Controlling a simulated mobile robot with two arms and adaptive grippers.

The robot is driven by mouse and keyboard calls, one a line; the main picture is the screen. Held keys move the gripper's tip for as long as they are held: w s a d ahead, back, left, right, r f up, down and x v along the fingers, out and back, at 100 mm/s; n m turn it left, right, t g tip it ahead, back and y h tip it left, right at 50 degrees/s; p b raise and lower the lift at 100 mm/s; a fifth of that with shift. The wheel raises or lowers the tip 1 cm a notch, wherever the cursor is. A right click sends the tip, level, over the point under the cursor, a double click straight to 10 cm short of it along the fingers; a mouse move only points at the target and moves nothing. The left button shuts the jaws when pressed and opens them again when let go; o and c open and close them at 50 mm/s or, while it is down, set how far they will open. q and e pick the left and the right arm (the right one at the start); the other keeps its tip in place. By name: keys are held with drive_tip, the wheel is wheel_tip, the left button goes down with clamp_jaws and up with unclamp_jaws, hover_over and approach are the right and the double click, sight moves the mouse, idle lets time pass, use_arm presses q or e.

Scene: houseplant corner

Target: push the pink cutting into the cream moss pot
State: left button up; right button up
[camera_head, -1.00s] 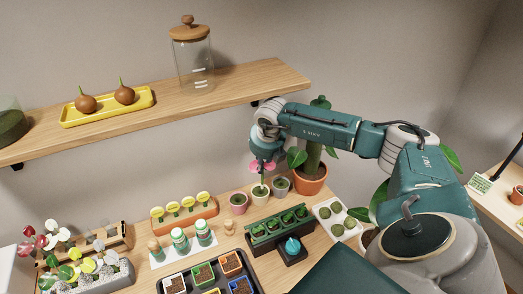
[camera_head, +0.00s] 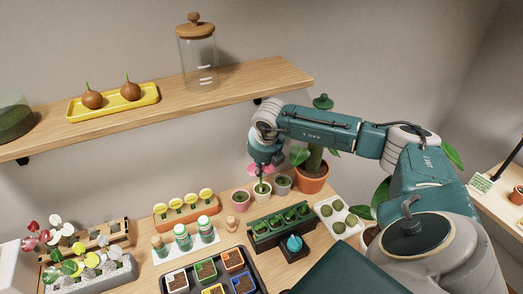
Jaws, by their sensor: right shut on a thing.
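The pink cutting (camera_head: 253,169) shows its pink petals around my right gripper's fingers, with its stem over the cream moss pot. The cream moss pot (camera_head: 262,196) stands at the back of the bench, between a pink pot and a grey pot. My right gripper (camera_head: 262,166) points down above the cream pot and is shut on the cutting. The cutting's lower end meets the pot's opening; how deep it sits in the moss cannot be told. My left gripper is not in view.
The pink pot (camera_head: 240,200) and grey pot (camera_head: 283,184) stand close on either side. A large potted plant (camera_head: 311,178) is just right. A green rack (camera_head: 280,225) stands in front. The wooden shelf (camera_head: 245,80) runs above and behind.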

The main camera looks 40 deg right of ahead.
drive_tip(key=shift+d, duration=0.1)
drive_tip(key=shift+w+d+b, duration=0.25)
drive_tip(key=shift+d+b, duration=0.2)
drive_tip(key=shift+d, duration=0.1)
idle(0.6)
drive_tip(key=shift+f+b, duration=2.2)
drive_tip(key=shift+f, duration=0.2)
drive_tip(key=o, duration=1.3)
drive_tip(key=shift+c, duration=0.2)
drive_tip(key=shift+r, duration=0.15)
